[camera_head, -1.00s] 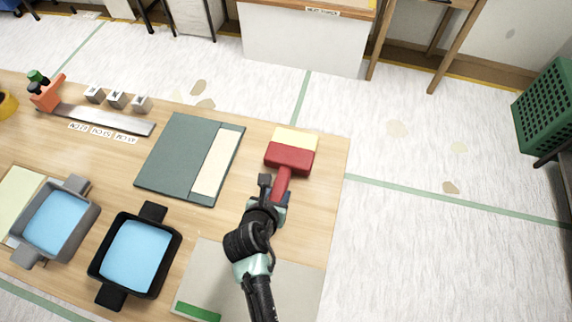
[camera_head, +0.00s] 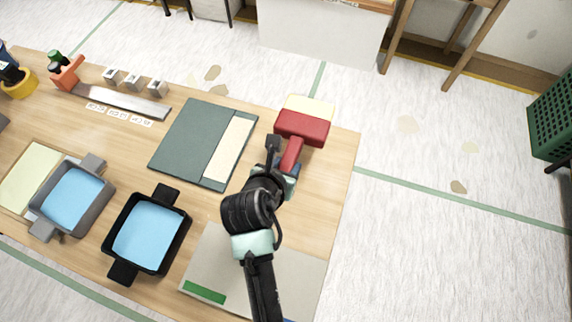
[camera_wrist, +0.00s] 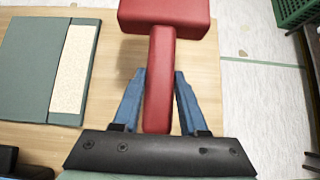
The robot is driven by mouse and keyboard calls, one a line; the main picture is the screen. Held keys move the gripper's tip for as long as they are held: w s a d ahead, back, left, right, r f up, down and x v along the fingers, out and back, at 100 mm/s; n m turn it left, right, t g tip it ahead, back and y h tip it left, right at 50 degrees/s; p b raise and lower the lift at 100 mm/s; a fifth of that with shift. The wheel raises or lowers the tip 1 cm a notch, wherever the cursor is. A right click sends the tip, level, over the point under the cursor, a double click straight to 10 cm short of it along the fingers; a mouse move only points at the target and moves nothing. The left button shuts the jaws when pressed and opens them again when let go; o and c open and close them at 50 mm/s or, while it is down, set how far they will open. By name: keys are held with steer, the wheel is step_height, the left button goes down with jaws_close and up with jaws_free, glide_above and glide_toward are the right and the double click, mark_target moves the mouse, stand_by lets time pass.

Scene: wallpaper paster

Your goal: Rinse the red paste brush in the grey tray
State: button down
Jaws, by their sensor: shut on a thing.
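The red paste brush (camera_head: 302,127) has a red block head, a pale bristle edge and a red handle. It is over the right end of the table. My gripper (camera_head: 290,165) is shut on its handle; in the wrist view the blue fingers (camera_wrist: 158,95) stand on both sides of the red handle (camera_wrist: 159,75). The bristles are out of the wrist view. The grey tray (camera_head: 72,197), holding blue liquid, stands at the table's left front, well left of my gripper. A black tray (camera_head: 147,237) with similar blue liquid stands between them.
A dark green board with a cream strip (camera_head: 202,143) lies left of the brush. A grey sheet with a green stripe (camera_head: 222,270) lies under my arm. A pale green pad (camera_head: 32,178) is beside the grey tray. Small metal blocks (camera_head: 132,82) stand at the back.

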steer(key=c, duration=1.1)
jaws_free()
jaws_close()
